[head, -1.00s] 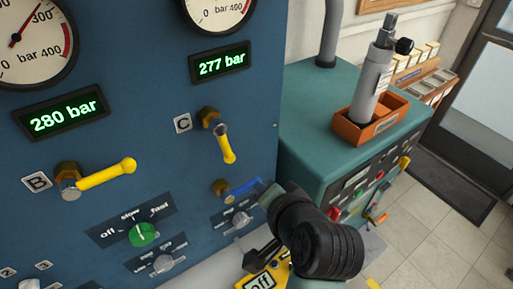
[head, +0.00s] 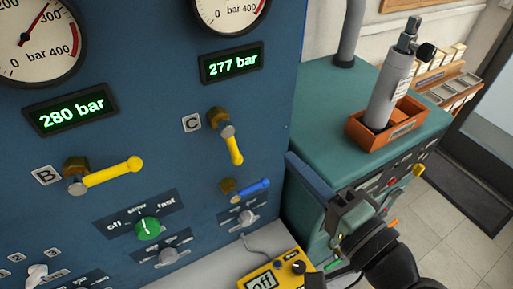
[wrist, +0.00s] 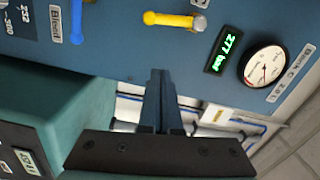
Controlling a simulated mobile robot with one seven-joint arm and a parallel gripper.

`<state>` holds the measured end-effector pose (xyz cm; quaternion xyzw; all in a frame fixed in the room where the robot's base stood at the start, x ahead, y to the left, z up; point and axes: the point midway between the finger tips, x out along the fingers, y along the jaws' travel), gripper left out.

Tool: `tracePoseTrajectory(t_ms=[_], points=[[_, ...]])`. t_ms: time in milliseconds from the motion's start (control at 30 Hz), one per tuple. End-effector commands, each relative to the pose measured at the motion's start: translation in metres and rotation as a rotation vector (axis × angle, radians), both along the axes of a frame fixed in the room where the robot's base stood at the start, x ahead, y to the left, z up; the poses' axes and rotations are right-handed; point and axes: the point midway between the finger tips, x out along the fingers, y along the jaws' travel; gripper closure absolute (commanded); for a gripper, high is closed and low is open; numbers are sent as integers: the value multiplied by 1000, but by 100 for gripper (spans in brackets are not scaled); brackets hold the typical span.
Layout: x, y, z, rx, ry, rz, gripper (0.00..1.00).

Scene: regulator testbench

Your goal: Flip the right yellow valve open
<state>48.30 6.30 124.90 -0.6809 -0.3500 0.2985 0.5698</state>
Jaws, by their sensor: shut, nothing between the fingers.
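The right yellow valve, marked C, has a yellow handle (head: 236,150) on a brass body (head: 217,120) on the blue panel. The handle points down and slightly right in the head view. In the wrist view the yellow handle (wrist: 168,19) lies sideways near the top edge, with its fitting at its right. My gripper (head: 293,160) is shut and empty at the panel's right edge, to the right of the handle and apart from it. In the wrist view the closed fingers (wrist: 160,75) point up, below the handle.
Yellow valve B (head: 112,172) sits left, its handle nearly level. A blue-handled valve (head: 250,188) is just below C. A yellow meter (head: 270,280) stands at the bottom. A teal cabinet (head: 335,95) carries an orange tray (head: 360,133) with a grey cylinder (head: 390,90).

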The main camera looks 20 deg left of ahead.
Motion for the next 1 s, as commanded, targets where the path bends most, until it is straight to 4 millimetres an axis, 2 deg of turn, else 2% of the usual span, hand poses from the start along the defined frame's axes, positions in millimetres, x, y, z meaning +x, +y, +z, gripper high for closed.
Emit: tracePoseTrajectory(t_ms=[33,233,400,600,1000], points=[[6,11,4,1,1,6,100],[30,46,3,-1,1,5,100],[12,61,-3,-1,2,1,100],[4,70,-6,-2,-1,0,100],[2,72,-7,6,8,1,100]])
